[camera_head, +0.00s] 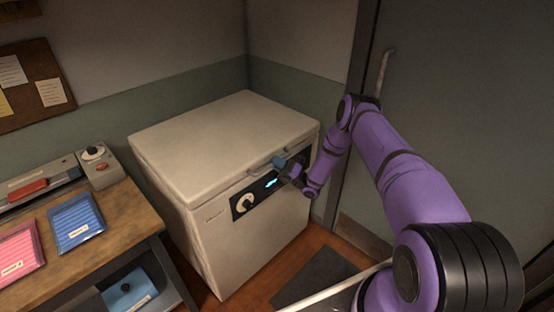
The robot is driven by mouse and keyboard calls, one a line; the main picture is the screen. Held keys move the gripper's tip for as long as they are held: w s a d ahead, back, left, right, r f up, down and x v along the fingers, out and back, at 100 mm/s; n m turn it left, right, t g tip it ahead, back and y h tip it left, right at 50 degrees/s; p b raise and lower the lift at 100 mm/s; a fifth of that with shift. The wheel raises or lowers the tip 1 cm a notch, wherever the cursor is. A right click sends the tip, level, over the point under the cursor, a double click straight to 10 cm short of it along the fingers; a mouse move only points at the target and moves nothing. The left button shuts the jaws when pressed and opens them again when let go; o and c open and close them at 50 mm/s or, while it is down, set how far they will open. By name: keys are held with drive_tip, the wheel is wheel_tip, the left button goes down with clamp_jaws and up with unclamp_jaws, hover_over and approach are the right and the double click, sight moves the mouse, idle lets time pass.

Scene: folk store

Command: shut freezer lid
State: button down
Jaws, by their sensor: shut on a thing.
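The white chest freezer (240,235) stands in the corner. Its lid (215,130) lies flat over the body, with a thin seam along the front and left edges; I cannot tell whether any small gap is left at the front. A blue-grey handle (279,162) sits at the middle of the lid's front edge. My gripper (284,170) is at this handle, shut on it, in front of the dark control panel with a round dial (244,204). The fingertips are small and partly hidden by the wrist.
A wooden table (120,238) with a pink pack (18,252), a blue pack (76,222) and a sealing device (97,165) stands left of the freezer. A grey door (440,110) is at the right. A dark mat (315,280) lies on the floor in front.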

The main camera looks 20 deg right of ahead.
drive_tip(key=shift+s+f, duration=0.15)
drive_tip(key=shift+f, duration=0.35)
drive_tip(key=c, duration=1.3)
unclamp_jaws()
drive_tip(key=shift+f, duration=0.15)
drive_tip(key=shift+o, duration=1)
drive_tip(key=shift+w, duration=0.2)
drive_tip(key=shift+r, duration=0.25)
drive_tip(key=v, duration=1.1)
drive_tip(key=shift+a+f, duration=0.1)
drive_tip(key=shift+a, duration=0.05)
